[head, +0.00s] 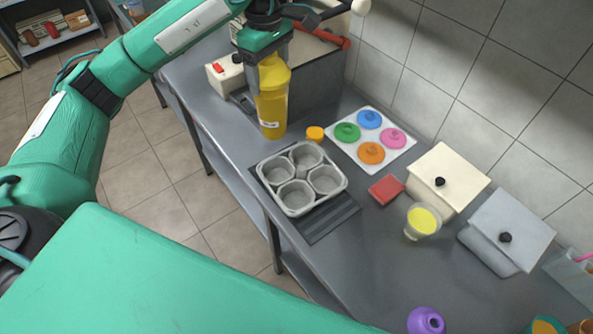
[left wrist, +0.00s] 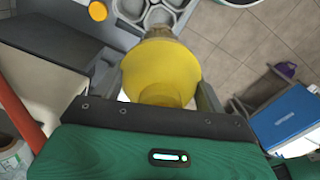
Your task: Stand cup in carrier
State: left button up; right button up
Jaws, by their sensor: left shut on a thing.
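A tall yellow cup (head: 271,106) with a white label is upright in the head view, left of and behind the carrier. My left gripper (head: 268,58) is shut on its upper part from above. The cup also fills the middle of the left wrist view (left wrist: 160,72), between the two fingers. I cannot tell whether its base touches the counter. The grey carrier (head: 263,180) has several round compartments, all empty, and lies on a dark ribbed mat. Its edge shows at the top of the left wrist view (left wrist: 143,18). My right gripper is not in view.
A grey machine (head: 315,75) stands behind the held cup.

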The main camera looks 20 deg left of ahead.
aim_at(274, 134)
pick_arm(q)
notch_tip(274, 134, down, 15)
jog(key=p, duration=0.4)
jog(key=shift+r, duration=0.1)
jog(key=shift+f+p, duration=0.35)
jog(key=shift+f, duration=0.1)
notch_tip(274, 134, down, 3)
jog(key=shift+f+p, duration=0.1)
jog(key=shift+p, duration=0.55)
jog(key=shift+f, duration=0.35)
jog(key=shift+f, duration=0.2)
jog(key=o, duration=1.9)
jog(key=shift+c, duration=0.2)
